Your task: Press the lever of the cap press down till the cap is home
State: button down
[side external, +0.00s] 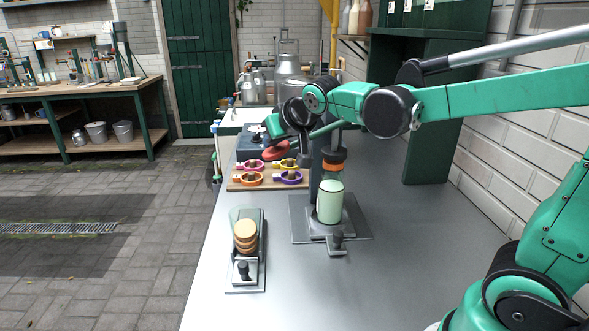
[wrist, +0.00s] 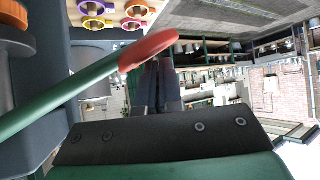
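The cap press stands on a grey base plate (side external: 300,222) on the bench. Its green lever (side external: 325,130) slopes down to the left and ends in a red grip (side external: 276,151). A pale green bottle (side external: 329,205) stands upright under the dark press head (side external: 334,156), with an orange cap (side external: 331,170) at its top. Whether the cap is fully seated I cannot tell. My gripper (wrist: 160,68) is shut, its dark fingers side by side. In the wrist view the red grip (wrist: 150,47) crosses at the fingertips; contact is unclear. The lever is not between the fingers.
A holder (side external: 246,280) with stacked tan discs stands front left of the press. A wooden board (side external: 236,184) with several coloured rings lies behind it. Milk cans (side external: 290,87) stand at the back, a green shelf (side external: 430,130) at right. The front right bench is clear.

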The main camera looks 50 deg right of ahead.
aim_at(285, 151)
dwell(0.3)
jog(key=shift+s+d+f, duration=0.2)
jog(key=shift+f, duration=0.6)
jog(key=shift+s+d+f, duration=0.2)
jog(key=shift+f, duration=0.55)
jog(key=shift+s+d+f, duration=0.25)
jog(key=shift+f, duration=0.3)
dwell(0.4)
